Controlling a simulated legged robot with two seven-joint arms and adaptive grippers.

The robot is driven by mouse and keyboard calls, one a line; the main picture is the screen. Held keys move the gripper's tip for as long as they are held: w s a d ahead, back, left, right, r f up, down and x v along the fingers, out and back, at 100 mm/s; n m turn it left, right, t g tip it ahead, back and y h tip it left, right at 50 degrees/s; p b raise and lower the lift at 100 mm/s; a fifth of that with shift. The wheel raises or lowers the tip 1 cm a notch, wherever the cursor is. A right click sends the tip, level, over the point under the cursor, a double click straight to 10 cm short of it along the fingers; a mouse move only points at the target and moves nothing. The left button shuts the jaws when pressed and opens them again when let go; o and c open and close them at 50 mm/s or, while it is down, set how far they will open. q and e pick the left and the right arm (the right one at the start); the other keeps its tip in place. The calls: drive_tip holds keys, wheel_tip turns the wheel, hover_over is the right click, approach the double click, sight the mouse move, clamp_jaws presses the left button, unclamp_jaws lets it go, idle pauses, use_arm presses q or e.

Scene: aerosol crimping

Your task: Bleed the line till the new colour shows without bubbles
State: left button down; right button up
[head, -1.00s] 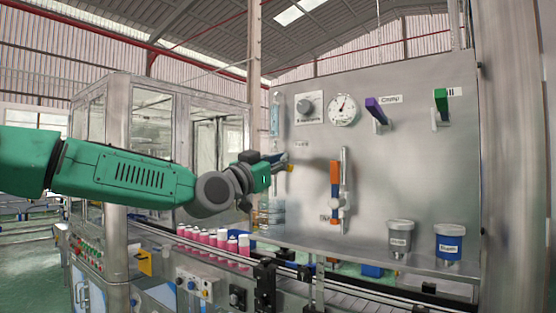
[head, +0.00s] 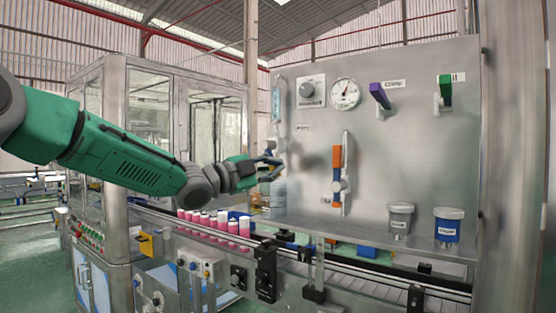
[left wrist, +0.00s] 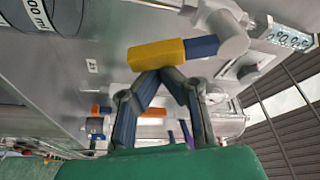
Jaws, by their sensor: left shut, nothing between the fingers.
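My left gripper (head: 279,163) is at the left side of the steel panel (head: 410,155), below a clear upright tube (head: 276,105) with a pale bluish tint. In the left wrist view its fingers (left wrist: 163,72) are closed together and empty. Their tips appear close against a lever with a yellow end (left wrist: 157,54) and blue shank on a grey valve; I cannot tell if they touch. Clear vessels (head: 278,193) stand below the gripper; a cylinder marked in ml (left wrist: 28,18) shows at the wrist view's top left. Bubbles cannot be made out. My right gripper is out of view.
The panel carries a knob (head: 311,91), a gauge (head: 344,94), a purple lever (head: 380,96), a green lever (head: 445,91) and an orange-and-blue lever (head: 337,162). A grey cup (head: 400,218) and a blue cup (head: 448,226) stand on the ledge. Pink cans (head: 215,224) line the conveyor.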

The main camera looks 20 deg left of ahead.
use_arm(q)
drive_tip(key=shift+w+a+f+m+g+p, duration=0.15)
drive_tip(key=shift+a+f+m+g, duration=0.05)
drive_tip(key=shift+m, duration=0.4)
drive_tip(key=shift+w+a+f+m+g+p, duration=0.1)
drive_tip(key=shift+a+f+m+g+p, duration=0.1)
drive_tip(key=shift+m, duration=0.4)
